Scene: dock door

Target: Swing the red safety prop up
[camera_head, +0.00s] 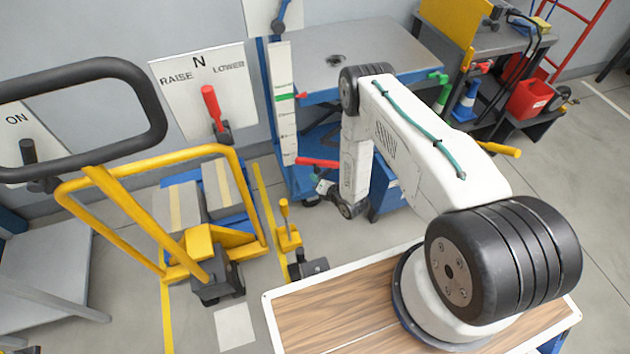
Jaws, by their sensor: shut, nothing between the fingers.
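The red safety prop (315,162) appears to be the red bar lying nearly level at the front of the blue lift table (394,50), low beside its post. My gripper (322,187) is just below the bar, at the end of my bent white arm. Its fingers are small and dark here, shut with nothing between them. I cannot tell whether they touch the bar. The bar's right end runs up to my arm, so its pivot may be hidden behind the arm.
A red-handled lever (211,106) on a RAISE/N/LOWER panel (168,82) stands at left. A yellow-framed cart (152,156) with boxes and a small yellow pedal (287,232) are left of my gripper. A workbench (500,42) with a red bin (529,99) is at right. Some grey floor is open.

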